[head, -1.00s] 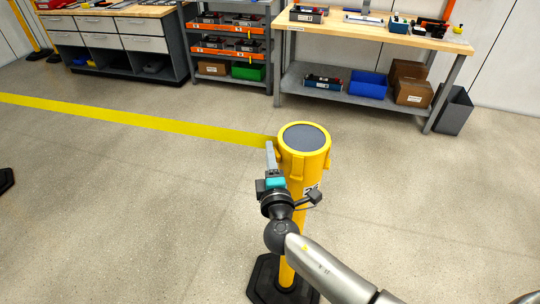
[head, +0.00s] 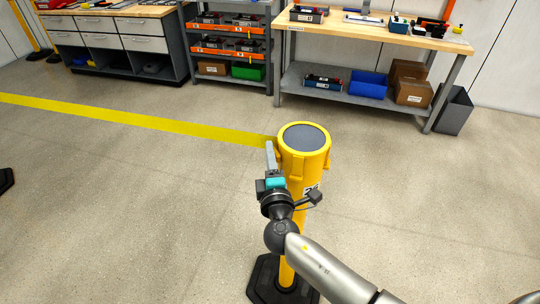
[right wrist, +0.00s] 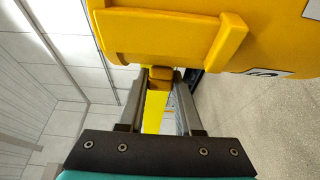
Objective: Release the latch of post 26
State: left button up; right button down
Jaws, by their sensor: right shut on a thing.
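Post 26 (head: 305,158) is a yellow upright post with a grey round top and a black base (head: 268,285). Its label is partly covered by my gripper. My right gripper (head: 270,148) is at the left side of the post's head. In the right wrist view, its fingertips (right wrist: 161,76) are close together on a small yellow latch piece (right wrist: 160,72) beside the post's yellow housing (right wrist: 165,38). The fingers hide most of the latch, and I cannot tell its position. My left gripper is out of view.
A yellow strip (head: 130,117) runs from the left edge to beside the post's head; I cannot tell whether it is a belt or floor marking. A workbench (head: 375,32), shelf rack (head: 230,45) and drawer cabinet (head: 110,35) stand behind. Open floor surrounds the post.

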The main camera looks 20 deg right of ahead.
jog(key=shift+s+f, duration=0.1)
jog(key=shift+s, duration=0.05)
jog(key=shift+s+d, duration=0.1)
jog(key=shift+s, duration=0.75)
jog(key=c, duration=0.6)
grip_release()
jog(key=shift+o, duration=0.2)
jog(key=shift+s, duration=0.1)
jog(key=b+v, duration=0.2)
jog(key=v, duration=1.3)
jog(key=shift+d, duration=0.1)
